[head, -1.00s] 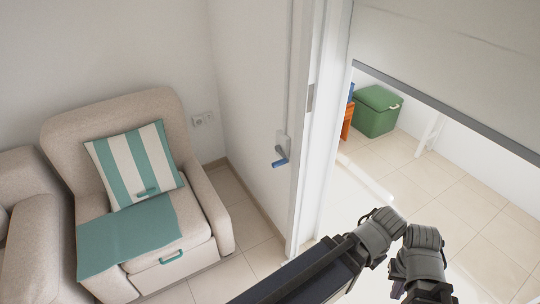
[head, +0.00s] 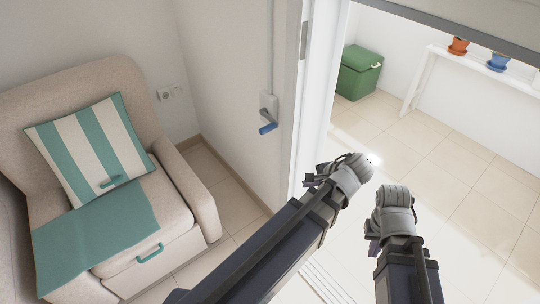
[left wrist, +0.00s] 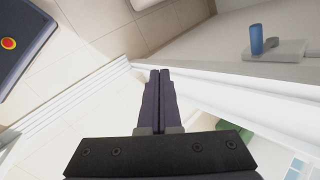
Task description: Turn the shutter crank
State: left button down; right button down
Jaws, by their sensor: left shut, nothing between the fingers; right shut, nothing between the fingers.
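The shutter crank has a blue handle (head: 268,128) on a grey wall plate (head: 268,104), on the white wall left of the doorway. The handle and plate also show at the upper right of the left wrist view (left wrist: 256,40). The shutter (head: 490,18) hangs part-way down across the top right of the head view. My left gripper (head: 312,181) is shut and empty, right of and below the crank, apart from it. Its closed dark fingers (left wrist: 160,73) point up the left wrist view. My right gripper (head: 372,237) is shut and empty, further right.
A beige armchair (head: 185,208) with a striped cushion (head: 90,150) and teal throw stands left. The white door frame (head: 315,110) lies between crank and opening. Beyond are a green box (head: 357,75) and a white shelf (head: 435,63) with pots. Tiled floor there is clear.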

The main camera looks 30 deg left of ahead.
pick_arm(q)
jog(key=w+a+f+m+t+y+b, duration=0.6)
jog(key=w+a+f+m+y+b, duration=0.8)
jog(key=b, duration=2.1)
jog(key=w+a+r+p, duration=0.3)
jog(key=a+r+p, duration=0.4)
jog(key=a, duration=0.2)
jog(key=shift+w+r+h, duration=0.3)
jog(key=shift+r+h, duration=0.1)
